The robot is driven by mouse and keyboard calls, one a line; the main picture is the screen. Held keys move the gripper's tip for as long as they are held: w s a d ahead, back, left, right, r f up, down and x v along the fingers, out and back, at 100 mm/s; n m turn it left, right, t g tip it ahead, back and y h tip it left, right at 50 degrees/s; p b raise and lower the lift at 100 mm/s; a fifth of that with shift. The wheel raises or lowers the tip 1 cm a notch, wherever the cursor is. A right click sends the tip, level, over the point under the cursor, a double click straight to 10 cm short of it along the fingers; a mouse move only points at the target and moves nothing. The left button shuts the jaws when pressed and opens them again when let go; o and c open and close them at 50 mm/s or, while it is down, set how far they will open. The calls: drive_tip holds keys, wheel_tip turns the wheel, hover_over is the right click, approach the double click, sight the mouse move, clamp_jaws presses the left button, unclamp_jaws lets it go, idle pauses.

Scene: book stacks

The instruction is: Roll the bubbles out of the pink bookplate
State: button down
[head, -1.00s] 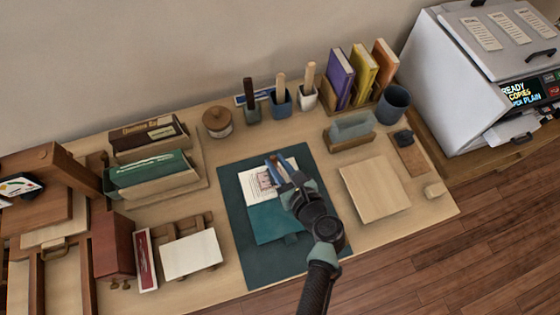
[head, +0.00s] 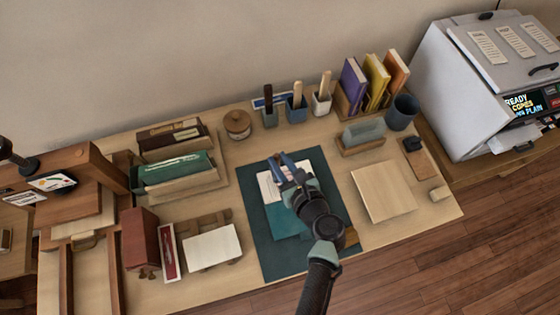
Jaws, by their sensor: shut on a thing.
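An open teal book with a white page (head: 268,188) lies on a dark green mat (head: 262,245) at the middle of the desk. My gripper (head: 282,162) is over the upper part of that page. It is shut on a small tool, probably the roller, mostly hidden by the fingers and wrist. The pink bookplate is hidden or too small to make out beneath my gripper. I cannot tell whether the tool touches the page, or whether bubbles remain visible.
A pale board (head: 383,191) lies right of the mat. A white card on a wooden stand (head: 212,247) and a red-brown box (head: 147,240) are to the left. Tool cups (head: 297,112), a lidded jar (head: 237,124) and upright books (head: 375,82) line the back.

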wheel_tip(320, 180, up, 3)
drive_tip(key=shift+f+p, duration=0.1)
drive_tip(key=shift+p, duration=1)
drive_tip(key=s+r+m+t+h+b, duration=0.1)
drive_tip(key=s+m+h, duration=0.4)
drive_tip(key=s, duration=0.5)
drive_tip(key=shift+d+r+m+t+h+b, duration=0.3)
drive_tip(key=shift+d+r+h+b, duration=0.1)
drive_tip(key=shift+h+b, duration=0.4)
drive_tip(key=shift+s, duration=0.1)
